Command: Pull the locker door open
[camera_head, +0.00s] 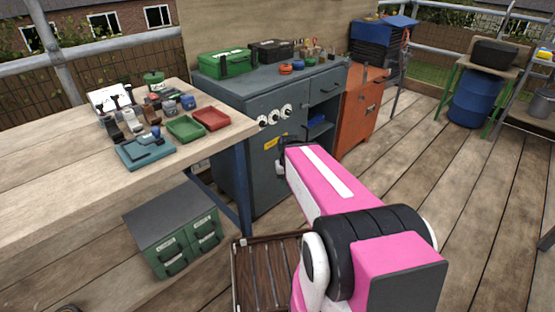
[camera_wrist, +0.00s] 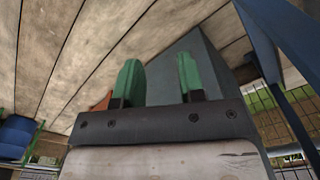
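The grey cabinet (camera_head: 230,100) stands beyond the wooden table. Its front door (camera_head: 262,160) carries three white dials and a yellow label, and looks closed. An orange metal cabinet (camera_head: 360,112) stands to its right, its front also looking closed. I cannot tell which one the task calls the locker. My pink arm reaches toward the grey cabinet and hides part of its front. My gripper (camera_wrist: 157,65) shows two green fingers spread apart with nothing between them. In the wrist view, a grey surface (camera_wrist: 205,65), seemingly the grey cabinet, lies beyond the fingers. No contact is visible.
The wooden table (camera_head: 50,190) with trays and tools is at left, its blue leg (camera_head: 243,190) close to the grey cabinet. A green drawer box (camera_head: 170,225) and a brown slatted crate (camera_head: 268,260) sit low. Plank floor (camera_head: 450,200) is clear at right, before a blue barrel (camera_head: 475,97).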

